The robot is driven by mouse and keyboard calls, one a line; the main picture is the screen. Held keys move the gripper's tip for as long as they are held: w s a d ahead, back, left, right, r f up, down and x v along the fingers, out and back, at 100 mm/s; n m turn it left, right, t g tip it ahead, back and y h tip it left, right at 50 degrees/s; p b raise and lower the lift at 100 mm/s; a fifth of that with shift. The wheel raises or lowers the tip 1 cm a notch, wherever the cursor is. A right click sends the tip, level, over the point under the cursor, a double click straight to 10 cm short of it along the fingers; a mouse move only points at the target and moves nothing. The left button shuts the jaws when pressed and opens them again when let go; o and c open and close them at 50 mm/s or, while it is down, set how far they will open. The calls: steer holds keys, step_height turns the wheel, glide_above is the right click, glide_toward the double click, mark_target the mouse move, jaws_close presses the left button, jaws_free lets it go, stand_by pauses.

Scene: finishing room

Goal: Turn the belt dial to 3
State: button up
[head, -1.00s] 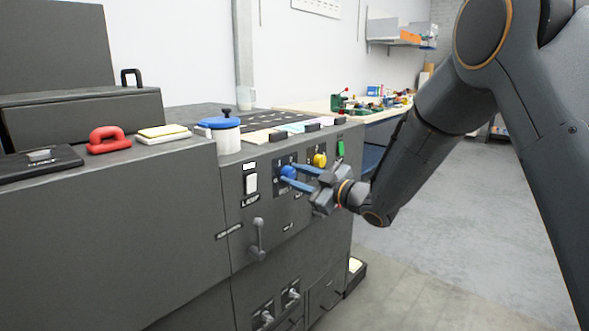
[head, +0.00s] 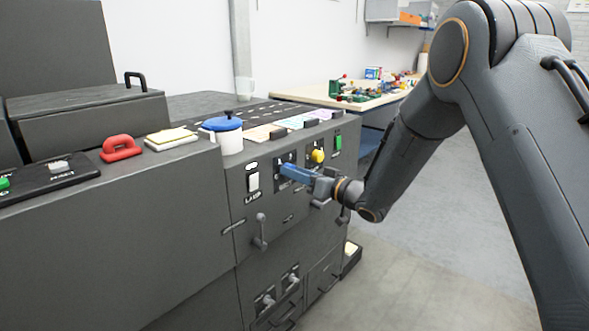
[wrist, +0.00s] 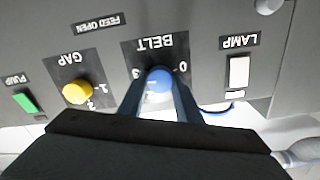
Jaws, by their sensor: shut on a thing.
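The belt dial (wrist: 158,80) is a round blue knob on a dark panel under the BELT label (wrist: 154,42), which appears upside down in the wrist view. A 0 shows to its right and a 3 to its left. My gripper (wrist: 160,88) has its blue fingers on both sides of the knob and is shut on it. In the head view my gripper (head: 286,170) reaches the panel from the right, and its fingers hide the dial. I cannot tell which number the dial points to.
The yellow GAP dial (wrist: 77,92) and green PUMP switch (wrist: 25,102) are on one side of the belt dial. The white LAMP switch (wrist: 239,71) is on the other. A grey lever (head: 261,231) sticks out below. Open floor (head: 440,240) lies to the right.

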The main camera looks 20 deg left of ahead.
steer(key=shift+m+p, duration=0.3)
steer(key=shift+m, duration=0.3)
steer(key=o, duration=1.1)
steer(key=shift+d, duration=0.1)
steer(key=shift+v, duration=3.85)
